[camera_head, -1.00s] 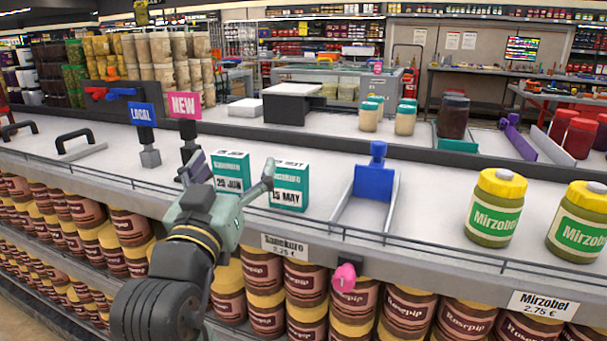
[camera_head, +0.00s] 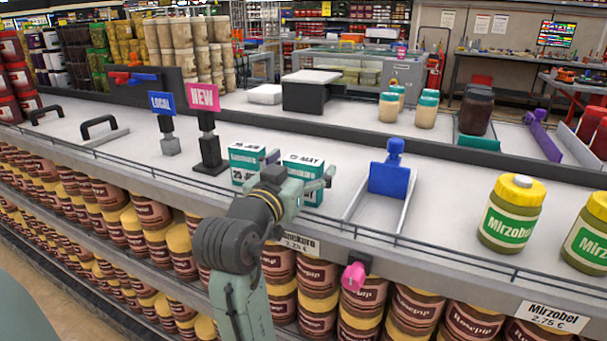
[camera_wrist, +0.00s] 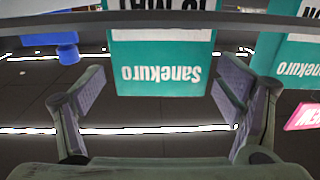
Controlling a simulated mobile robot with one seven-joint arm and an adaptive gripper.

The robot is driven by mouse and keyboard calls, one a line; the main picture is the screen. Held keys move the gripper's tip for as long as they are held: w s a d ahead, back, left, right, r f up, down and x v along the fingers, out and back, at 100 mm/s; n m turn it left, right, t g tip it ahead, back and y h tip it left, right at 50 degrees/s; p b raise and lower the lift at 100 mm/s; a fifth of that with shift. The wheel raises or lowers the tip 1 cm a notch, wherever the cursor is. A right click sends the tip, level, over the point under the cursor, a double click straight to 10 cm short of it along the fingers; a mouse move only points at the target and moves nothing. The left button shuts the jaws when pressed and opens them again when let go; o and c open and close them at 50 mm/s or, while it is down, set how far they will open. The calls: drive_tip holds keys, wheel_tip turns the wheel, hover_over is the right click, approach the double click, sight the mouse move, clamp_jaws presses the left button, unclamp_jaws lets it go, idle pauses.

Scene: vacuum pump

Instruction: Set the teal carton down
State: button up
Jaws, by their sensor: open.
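Two teal and white cartons stand upright side by side on the white shelf top (camera_head: 130,150). The right one, the "15 MAY" carton (camera_head: 303,164), also shows in the wrist view (camera_wrist: 160,65), upside down, with "Sanekuro" on its face. The left one, the "25 JUN" carton (camera_head: 243,152), shows at the right of the wrist view (camera_wrist: 296,62). My gripper (camera_head: 302,167) is open in front of the right carton. In the wrist view its fingers appear on either side of that carton, with gaps.
A thin rail runs along the shelf's front edge. A blue-backed tray (camera_head: 388,180) stands right of the cartons, and a pink "NEW" sign (camera_head: 205,97) to their left. Green jars (camera_head: 512,212) stand at the right. Some shelf top is bare between tray and jars.

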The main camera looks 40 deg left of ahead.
drive_tip(key=shift+w+a, duration=0.2)
drive_tip(key=shift+w, duration=0.4)
drive_tip(key=shift+c, duration=0.5)
drive_tip(key=c, duration=1.2)
